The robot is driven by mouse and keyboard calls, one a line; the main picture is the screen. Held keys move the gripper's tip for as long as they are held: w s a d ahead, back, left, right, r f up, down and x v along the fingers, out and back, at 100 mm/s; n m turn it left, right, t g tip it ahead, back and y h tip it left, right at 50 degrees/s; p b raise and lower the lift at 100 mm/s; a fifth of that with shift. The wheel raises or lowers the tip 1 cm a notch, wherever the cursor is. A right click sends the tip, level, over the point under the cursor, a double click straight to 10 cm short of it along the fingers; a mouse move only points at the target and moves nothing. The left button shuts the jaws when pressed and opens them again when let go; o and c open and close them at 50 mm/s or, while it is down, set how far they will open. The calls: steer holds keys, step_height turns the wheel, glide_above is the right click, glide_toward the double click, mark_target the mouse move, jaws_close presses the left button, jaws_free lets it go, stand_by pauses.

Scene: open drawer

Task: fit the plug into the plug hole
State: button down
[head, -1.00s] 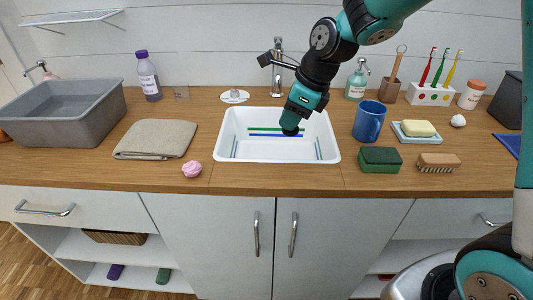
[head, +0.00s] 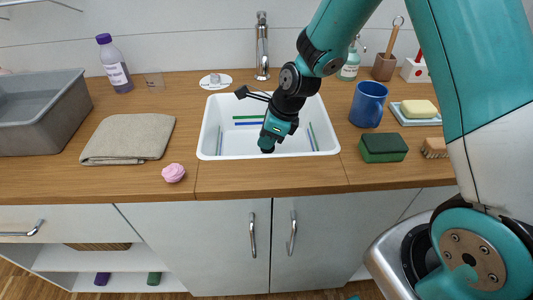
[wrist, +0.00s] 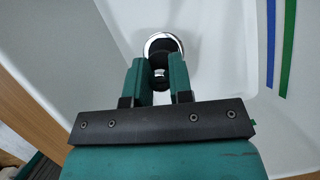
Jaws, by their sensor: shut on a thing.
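My gripper (head: 267,146) reaches down into the white sink (head: 210,130), in its front middle part. In the wrist view my gripper's two teal fingers (wrist: 158,62) are shut on a black plug (wrist: 158,72), which shows between and just past the fingertips. The plug hole (wrist: 149,42) has a shiny chrome rim that shows directly beyond the fingertips. The dark plug overlaps the hole in this view. I cannot tell whether it is inside the hole or above it. In the head view my gripper hides the hole.
The tap (head: 262,50) stands behind the sink. A blue mug (head: 368,104) and a green sponge (head: 383,148) are to its right. A folded cloth (head: 128,139), a pink ball-like thing (head: 173,172) and a white disc (head: 206,84) are to its left. The sink floor around my gripper is clear.

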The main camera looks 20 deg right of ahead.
steer(key=shift+f, duration=2.65)
steer(key=c, duration=1)
jaws_free()
steer(key=shift+f, duration=0.1)
steer(key=v, duration=1.1)
steer(key=s+a+r+n, duration=0.2)
steer(key=s+r+n, duration=0.3)
steer(key=n, duration=0.5)
steer(key=s+a+r+n+g, duration=0.1)
steer(key=s+a+r+n, duration=0.2)
steer(key=s+n, duration=0.7)
steer(key=s+a+r+n+g, duration=0.1)
steer(key=s+a+r+n, duration=0.2)
steer(key=s+r+n, duration=0.4)
steer(key=shift+s+a+r+n, duration=0.1)
steer(key=shift+s+r+n, duration=0.1)
steer(key=shift+n, duration=0.85)
steer(key=shift+s+a+r+n, duration=0.15)
steer(key=shift+r+n, duration=0.1)
steer(key=shift+n, duration=0.8)
